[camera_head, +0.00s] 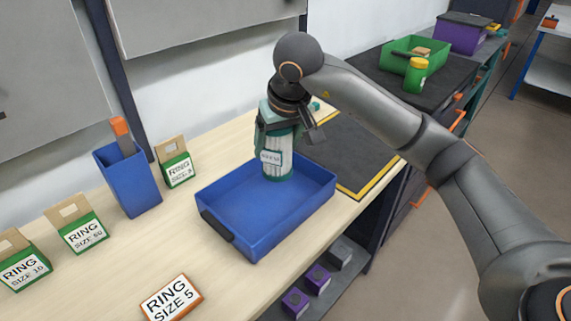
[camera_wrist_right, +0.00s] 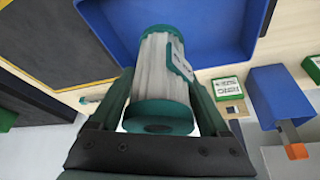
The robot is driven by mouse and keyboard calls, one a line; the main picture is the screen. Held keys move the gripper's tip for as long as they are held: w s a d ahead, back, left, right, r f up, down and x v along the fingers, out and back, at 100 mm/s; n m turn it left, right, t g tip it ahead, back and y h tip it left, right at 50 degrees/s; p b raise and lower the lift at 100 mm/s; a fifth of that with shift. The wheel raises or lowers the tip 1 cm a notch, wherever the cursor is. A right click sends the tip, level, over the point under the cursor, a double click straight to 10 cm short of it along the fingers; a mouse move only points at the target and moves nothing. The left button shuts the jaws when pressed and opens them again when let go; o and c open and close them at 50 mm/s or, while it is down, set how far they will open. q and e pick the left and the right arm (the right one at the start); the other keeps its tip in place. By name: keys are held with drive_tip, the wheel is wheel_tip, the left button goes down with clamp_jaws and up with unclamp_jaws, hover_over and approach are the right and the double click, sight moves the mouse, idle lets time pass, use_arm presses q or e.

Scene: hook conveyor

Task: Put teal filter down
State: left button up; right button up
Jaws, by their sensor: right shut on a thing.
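The teal filter (camera_head: 277,159) is a white pleated cylinder with teal ends and a label. My right gripper (camera_head: 276,132) is shut on it near its top and holds it upright, at the back right part of the blue tray (camera_head: 255,238). I cannot tell whether its lower end touches the tray floor. In the right wrist view the filter (camera_wrist_right: 160,85) sits between the two fingers, with the blue tray (camera_wrist_right: 215,25) behind it. My left gripper is not in view.
A blue bin (camera_head: 130,180) with an orange-handled tool stands left of the tray. Several green ring boxes (camera_head: 83,232) stand on the wooden table. A RING SIZE 5 sign (camera_head: 171,299) lies in front. A dark mat with yellow edging (camera_head: 345,150) lies right of the tray.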

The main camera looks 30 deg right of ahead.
sight(285, 151)
drive_tip(key=d+f, duration=0.1)
drive_tip(key=w+f, duration=0.1)
drive_tip(key=d+f, duration=0.1)
drive_tip(key=f, duration=0.1)
drive_tip(key=shift+w+d, duration=0.3)
drive_tip(key=shift+w, duration=0.05)
drive_tip(key=shift+w+d+f, duration=0.1)
drive_tip(key=shift+d+f, duration=0.05)
drive_tip(key=shift+f, duration=0.85)
drive_tip(key=shift+w+d+f, duration=0.1)
drive_tip(key=shift+d+f, duration=0.05)
drive_tip(key=shift+f, duration=0.8)
drive_tip(key=o, duration=1.5)
drive_tip(key=shift+f, duration=0.1)
drive_tip(key=shift+c, duration=0.2)
drive_tip(key=shift+r, duration=0.25)
drive_tip(key=v, duration=1.1)
drive_tip(key=shift+s+r+p, duration=0.2)
drive_tip(key=shift+r+p, duration=0.1)
drive_tip(key=shift+r, duration=0.05)
